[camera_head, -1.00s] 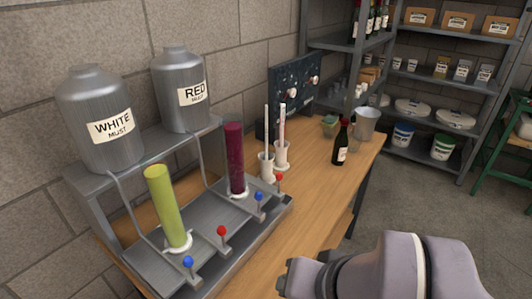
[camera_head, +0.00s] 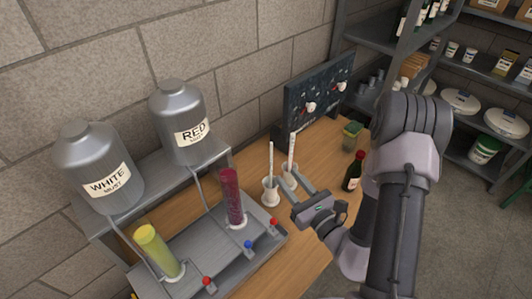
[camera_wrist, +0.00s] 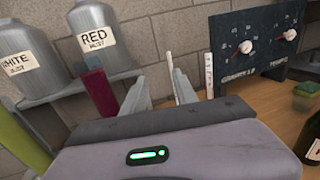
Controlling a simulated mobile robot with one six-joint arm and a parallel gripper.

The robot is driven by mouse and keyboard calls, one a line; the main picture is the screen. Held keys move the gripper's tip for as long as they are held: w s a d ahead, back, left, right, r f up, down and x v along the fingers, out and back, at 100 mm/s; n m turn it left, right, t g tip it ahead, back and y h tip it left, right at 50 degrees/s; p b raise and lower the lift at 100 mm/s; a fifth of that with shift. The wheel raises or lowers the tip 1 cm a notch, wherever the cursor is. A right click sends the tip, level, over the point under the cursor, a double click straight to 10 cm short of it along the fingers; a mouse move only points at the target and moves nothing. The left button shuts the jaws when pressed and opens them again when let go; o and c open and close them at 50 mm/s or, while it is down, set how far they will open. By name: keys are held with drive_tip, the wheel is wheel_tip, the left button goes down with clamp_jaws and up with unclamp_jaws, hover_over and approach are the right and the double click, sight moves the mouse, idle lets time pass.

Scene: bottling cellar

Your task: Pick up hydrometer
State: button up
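Two slim white rods stand upright in small white holders on the wooden bench. The left rod (camera_head: 271,158) looks plain; the right rod (camera_head: 291,148) has marks along it. I cannot tell for certain which is the hydrometer. In the wrist view the plain rod (camera_wrist: 170,52) and the marked rod (camera_wrist: 208,70) rise beyond the fingers. My gripper (camera_head: 291,179) is open, its fingers pointing toward the holders (camera_head: 270,191). In the wrist view my gripper (camera_wrist: 160,86) shows nothing held between its fingers. The rods' lower ends are hidden there.
A metal stand carries the WHITE (camera_head: 98,165) and RED (camera_head: 188,122) must tanks, with a yellow-green cylinder (camera_head: 158,250) and a dark red cylinder (camera_head: 232,195) in front. A dark dial panel (camera_head: 318,95) stands behind. A dark bottle (camera_head: 354,172) stands right of my gripper.

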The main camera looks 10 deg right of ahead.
wheel_tip(320, 180, down, 2)
drive_tip(key=w+d+m+h+b, duration=0.1)
drive_tip(key=b, duration=1.2)
approach(271, 150)
drive_tip(key=w+f, duration=0.2)
drive_tip(key=w, duration=0.1)
drive_tip(key=x, duration=0.3)
drive_tip(key=b+x, duration=0.1)
drive_tip(key=x, duration=0.3)
drive_tip(key=r+x, duration=0.1)
drive_tip(key=x, duration=0.2)
drive_tip(key=shift+w+a, duration=0.25)
drive_tip(key=shift+a, duration=0.05)
drive_tip(key=shift+r, duration=0.15)
clamp_jaws()
